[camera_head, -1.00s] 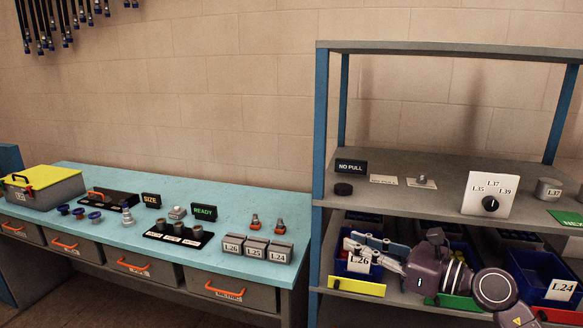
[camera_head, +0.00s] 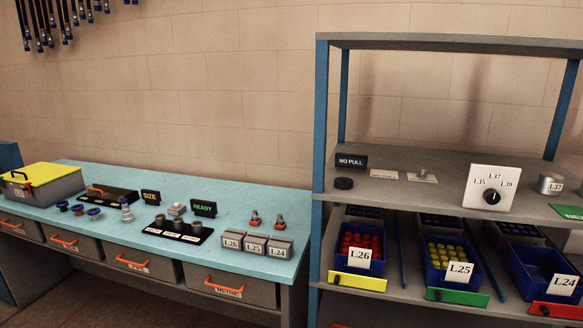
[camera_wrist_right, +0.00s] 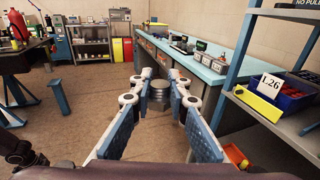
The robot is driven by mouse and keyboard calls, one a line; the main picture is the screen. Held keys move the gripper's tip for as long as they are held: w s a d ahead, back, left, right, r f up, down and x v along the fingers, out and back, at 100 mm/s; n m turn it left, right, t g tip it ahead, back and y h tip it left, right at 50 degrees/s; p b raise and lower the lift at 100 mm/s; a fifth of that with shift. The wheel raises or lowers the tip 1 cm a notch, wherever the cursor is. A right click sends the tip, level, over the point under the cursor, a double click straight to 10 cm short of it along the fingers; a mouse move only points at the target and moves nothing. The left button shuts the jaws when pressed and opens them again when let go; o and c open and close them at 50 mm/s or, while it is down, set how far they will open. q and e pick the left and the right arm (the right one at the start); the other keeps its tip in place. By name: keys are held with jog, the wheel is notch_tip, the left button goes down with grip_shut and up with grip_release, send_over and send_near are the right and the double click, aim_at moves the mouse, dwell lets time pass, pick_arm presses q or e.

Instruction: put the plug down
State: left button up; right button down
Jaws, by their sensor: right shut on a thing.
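My right gripper (camera_wrist_right: 158,98) shows in the right wrist view, its blue-padded fingers closed on a grey, round metal plug (camera_wrist_right: 158,90) at the fingertips. The plug is held clear of any surface, over the floor in front of the blue bench. Its lower part is partly hidden by the fingers. Neither gripper shows in the head view now, and my left gripper is in no view.
The blue bench (camera_head: 118,232) carries small fittings, a black holder and grey boxes labelled L.26, L.25 and L.24. On the rack are blue bins, L.26 (camera_head: 338,262) with red pieces and L.25 (camera_head: 430,275) with yellow ones. The upper shelf (camera_head: 385,200) has bare room in front.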

jog(key=shift+s, duration=0.2)
jog(key=shift+a+f, duration=0.1)
jog(key=shift+f, duration=0.1)
jog(key=a+f+m+t+h, duration=0.2)
jog(key=m+t+h, duration=0.1)
jog(key=a+f+m+t+h, duration=0.1)
jog(key=shift+w+f+t+h, duration=0.1)
jog(key=shift+w+t+h, duration=0.2)
jog(key=shift+w+h, duration=0.1)
jog(key=shift+m+h, duration=0.3)
jog(key=shift+m, duration=0.1)
jog(key=shift+s, duration=0.1)
jog(key=shift+s+d+f+m+t+h, duration=0.2)
jog(key=shift+s+m+t+h, duration=0.1)
jog(key=shift+m+t+h, duration=0.4)
jog(key=shift+s+d+f+m+t+h, duration=0.2)
jog(key=shift+m+h, duration=0.3)
jog(key=shift+h, duration=0.4)
